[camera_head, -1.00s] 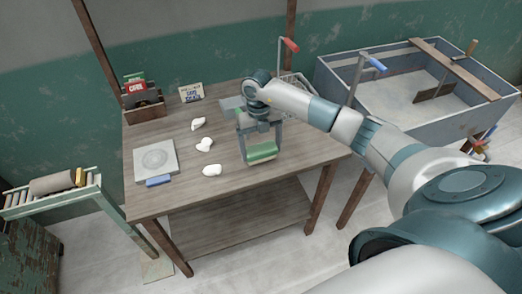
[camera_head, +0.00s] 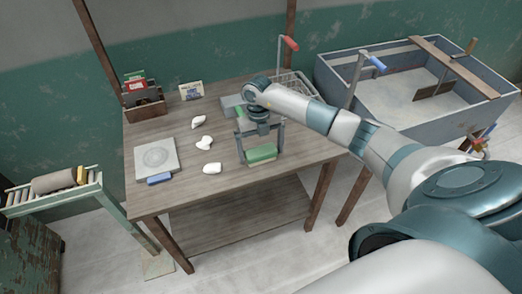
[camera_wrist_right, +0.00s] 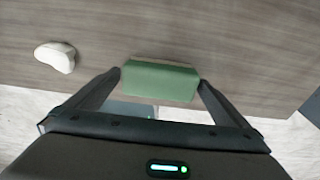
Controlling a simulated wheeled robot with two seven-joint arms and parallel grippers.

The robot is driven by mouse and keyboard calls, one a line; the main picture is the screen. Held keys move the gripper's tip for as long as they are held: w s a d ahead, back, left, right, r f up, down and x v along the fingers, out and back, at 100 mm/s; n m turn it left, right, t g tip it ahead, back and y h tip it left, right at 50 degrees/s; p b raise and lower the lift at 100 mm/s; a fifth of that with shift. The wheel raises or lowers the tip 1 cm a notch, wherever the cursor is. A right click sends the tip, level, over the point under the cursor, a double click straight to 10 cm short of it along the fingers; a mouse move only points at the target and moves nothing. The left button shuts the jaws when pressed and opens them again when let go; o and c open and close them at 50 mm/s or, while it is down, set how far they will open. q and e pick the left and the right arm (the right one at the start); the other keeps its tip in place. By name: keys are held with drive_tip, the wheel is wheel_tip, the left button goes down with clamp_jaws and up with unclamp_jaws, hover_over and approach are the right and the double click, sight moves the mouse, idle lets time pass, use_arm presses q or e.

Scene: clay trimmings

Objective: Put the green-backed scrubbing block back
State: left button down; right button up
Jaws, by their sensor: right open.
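The green-backed scrubbing block (camera_head: 262,153) sits near the front edge of the wooden table, right of the clay pieces. Its green back faces up and a pale underside shows below. My right gripper (camera_head: 260,146) points down over it, open, with one finger at each end of the block. In the right wrist view the block (camera_wrist_right: 161,80) lies between the spread fingertips of the right gripper (camera_wrist_right: 160,78). I cannot tell whether the fingers touch it. My left gripper is not in view.
Several white clay pieces (camera_head: 203,143) lie left of the block. A grey board with a disc (camera_head: 142,150) and a blue block (camera_head: 159,179) are farther left. A wooden box (camera_head: 145,112) and a small card (camera_head: 191,91) stand behind. A wire basket (camera_head: 296,84) is at back right.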

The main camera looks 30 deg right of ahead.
sight(260, 147)
drive_tip(key=shift+w+r+b, duration=0.15)
drive_tip(key=shift+r+b, duration=0.2)
drive_tip(key=shift+r, duration=0.2)
wheel_tip(260, 147, up, 11)
drive_tip(key=w+b, duration=0.1)
drive_tip(key=b, duration=0.3)
drive_tip(key=shift+d, duration=0.15)
